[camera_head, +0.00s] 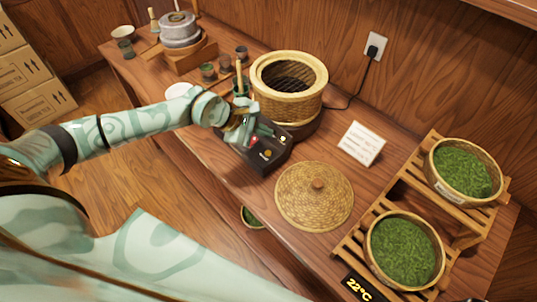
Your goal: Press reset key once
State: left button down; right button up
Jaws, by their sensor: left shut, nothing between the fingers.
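A dark control box (266,161) with a few small coloured keys sits on the wooden table in front of the bamboo steamer. A red key (254,139) and yellowish marks show on its face. The labels are too small to read, so I cannot tell which key is the reset key. My left gripper (250,137) is shut and empty, right over the upper left part of the box. It hides part of the keys, and I cannot tell whether its fingertips touch one. My right gripper is not in view.
The bamboo steamer (290,104) stands behind the box. Baskets of green leaves (404,250) rest on a slatted rack. Cups and a stone mill (179,28) stand at the far left.

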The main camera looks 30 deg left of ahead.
pick_arm(q)
notch_tip(320, 180, down, 6)
jog(key=b, duration=0.3)
jog(key=shift+b, duration=0.3)
dwell(1.6)
jog(key=shift+f, duration=0.35)
jog(key=shift+f+b, duration=0.4)
jog(key=shift+b, duration=0.05)
dwell(0.5)
jog(key=shift+r, duration=0.1)
jog(key=shift+r+p, duration=0.7)
jog(key=shift+r, duration=0.05)
notch_tip(320, 180, up, 5)
jog(key=p, duration=0.4)
